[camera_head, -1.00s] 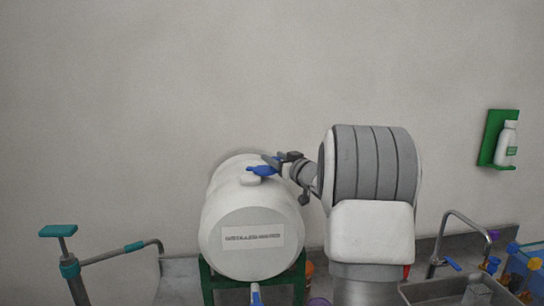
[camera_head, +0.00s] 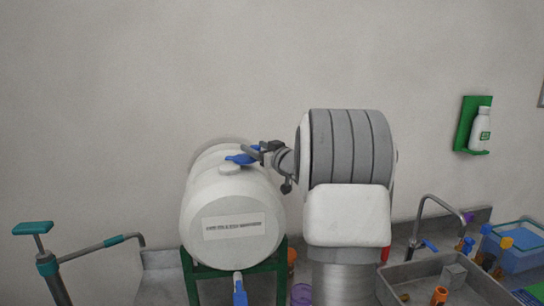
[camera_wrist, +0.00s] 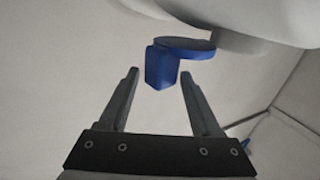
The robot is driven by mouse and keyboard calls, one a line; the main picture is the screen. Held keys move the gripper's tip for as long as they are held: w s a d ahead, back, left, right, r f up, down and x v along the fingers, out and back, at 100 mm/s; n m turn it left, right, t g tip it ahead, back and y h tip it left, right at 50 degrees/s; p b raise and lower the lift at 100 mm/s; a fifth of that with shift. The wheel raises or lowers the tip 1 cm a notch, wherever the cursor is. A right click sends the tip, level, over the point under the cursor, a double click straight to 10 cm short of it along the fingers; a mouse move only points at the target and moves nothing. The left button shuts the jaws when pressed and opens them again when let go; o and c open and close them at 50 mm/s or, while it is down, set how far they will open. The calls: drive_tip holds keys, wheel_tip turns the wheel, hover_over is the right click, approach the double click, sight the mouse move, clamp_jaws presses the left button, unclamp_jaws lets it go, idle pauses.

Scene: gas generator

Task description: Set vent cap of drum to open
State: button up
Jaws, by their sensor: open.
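The drum (camera_head: 235,205) is a white barrel lying on its side in a green stand, with a printed label on its front end. Its blue vent cap (camera_head: 238,159) sits on a white neck on top of the drum. In the wrist view the blue cap (camera_wrist: 165,62) shows a flat round part and a block-like tab, just beyond the fingertips. My gripper (camera_head: 256,152) is at the cap from the right; in the wrist view my gripper (camera_wrist: 160,78) is open, with the tab between and slightly beyond its two fingers. I cannot tell whether they touch it.
A blue-handled tap (camera_head: 239,290) is at the drum's lower front. A teal-handled pump (camera_head: 45,262) stands at left. A sink (camera_head: 440,280) with a faucet (camera_head: 435,200) and a blue bin (camera_head: 515,250) are at right. A white bottle (camera_head: 480,130) hangs on the wall.

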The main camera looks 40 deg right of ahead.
drive_tip(key=s+b, duration=0.3)
drive_tip(key=s, duration=1.4)
drive_tip(key=shift+w+b, duration=0.15)
drive_tip(key=shift+b, duration=0.2)
